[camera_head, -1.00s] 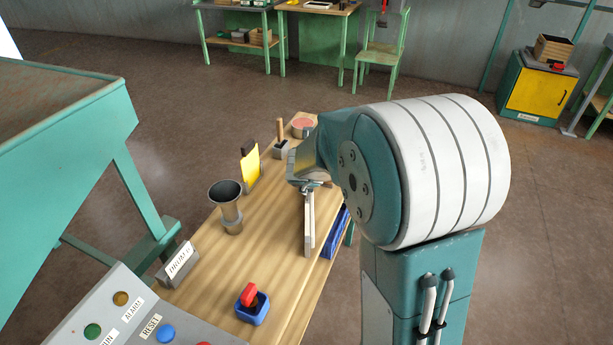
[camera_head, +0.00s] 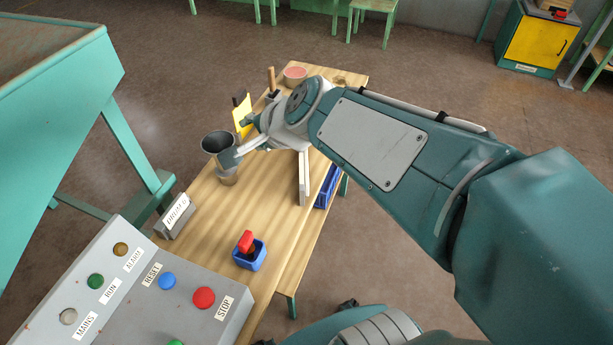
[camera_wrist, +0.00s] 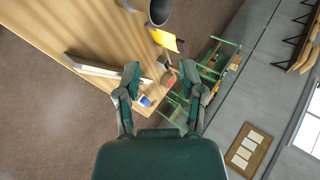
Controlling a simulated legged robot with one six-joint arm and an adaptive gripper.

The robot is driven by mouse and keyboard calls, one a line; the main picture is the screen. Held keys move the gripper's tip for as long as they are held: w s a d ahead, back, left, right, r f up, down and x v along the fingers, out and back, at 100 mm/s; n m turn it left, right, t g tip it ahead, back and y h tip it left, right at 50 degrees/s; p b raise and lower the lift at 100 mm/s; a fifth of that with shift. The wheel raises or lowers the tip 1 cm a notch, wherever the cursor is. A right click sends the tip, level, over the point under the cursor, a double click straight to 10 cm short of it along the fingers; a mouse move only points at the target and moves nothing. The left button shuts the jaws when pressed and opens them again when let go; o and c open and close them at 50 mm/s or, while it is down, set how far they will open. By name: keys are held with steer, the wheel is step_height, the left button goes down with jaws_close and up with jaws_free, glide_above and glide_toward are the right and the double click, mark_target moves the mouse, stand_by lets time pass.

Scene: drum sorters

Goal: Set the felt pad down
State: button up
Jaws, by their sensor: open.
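My gripper (camera_head: 239,139) is open, its fingers spread above the wooden table (camera_head: 283,222), close to the dark metal cup (camera_head: 217,143). In the wrist view the two fingers (camera_wrist: 160,76) are apart with nothing held between them. I cannot pick out a felt pad with certainty. A round container with a flat pinkish top (camera_head: 295,73) stands at the far end of the table. It shows small in the wrist view (camera_wrist: 168,79), beyond the fingers.
A yellow sheet in a stand (camera_head: 242,112), a pale upright board (camera_head: 304,178) and a blue tray (camera_head: 327,187) are near my arm. A red-handled item sits in a blue holder (camera_head: 249,257). The control panel (camera_head: 140,300) fills the near left. Bare tabletop lies in front of the cup.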

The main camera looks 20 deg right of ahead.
steer(key=s+d+f+n+g+h, duration=0.1)
steer(key=s+d+n+h, duration=0.1)
steer(key=s+n, duration=0.4)
steer(key=s+d+f+n+g+h, duration=0.1)
steer(key=s+d+n+g, duration=0.1)
steer(key=s+n, duration=0.5)
steer(key=shift+s+d+f+g+h, duration=0.2)
steer(key=shift+s+d+g+h, duration=0.15)
steer(key=shift+s, duration=0.6)
steer(key=shift+a, duration=0.15)
